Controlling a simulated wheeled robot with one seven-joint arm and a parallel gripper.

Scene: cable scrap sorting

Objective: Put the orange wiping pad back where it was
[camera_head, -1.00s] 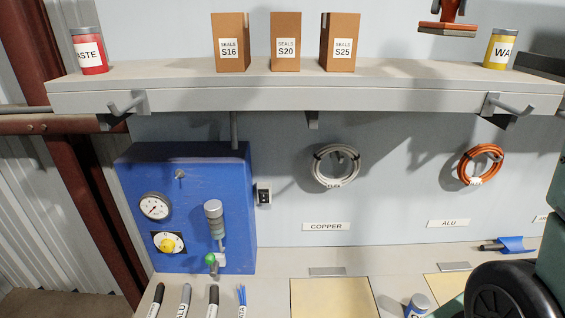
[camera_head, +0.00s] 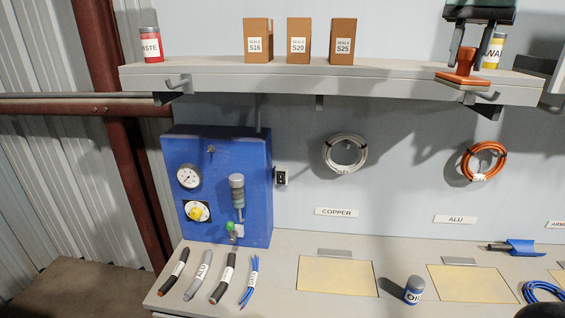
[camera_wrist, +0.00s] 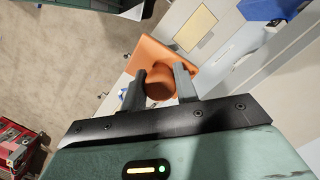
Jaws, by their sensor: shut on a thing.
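The orange wiping pad (camera_head: 463,77) has an upright orange handle and a flat base with a pale underside. My gripper (camera_head: 465,50) is shut on its handle, coming from above. In the head view the pad appears at the front edge of the shelf (camera_head: 330,87), towards its right end. I cannot tell whether its base touches the shelf or is held in front of it. In the wrist view the pad (camera_wrist: 150,58) shows with its round handle between the two dark fingers.
A yellow can (camera_head: 493,52) stands on the shelf just behind my gripper. Several brown seal boxes (camera_head: 306,42) and a red can (camera_head: 151,44) stand further left. The shelf between boxes and pad is clear. An orange cable coil (camera_head: 484,161) hangs below.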

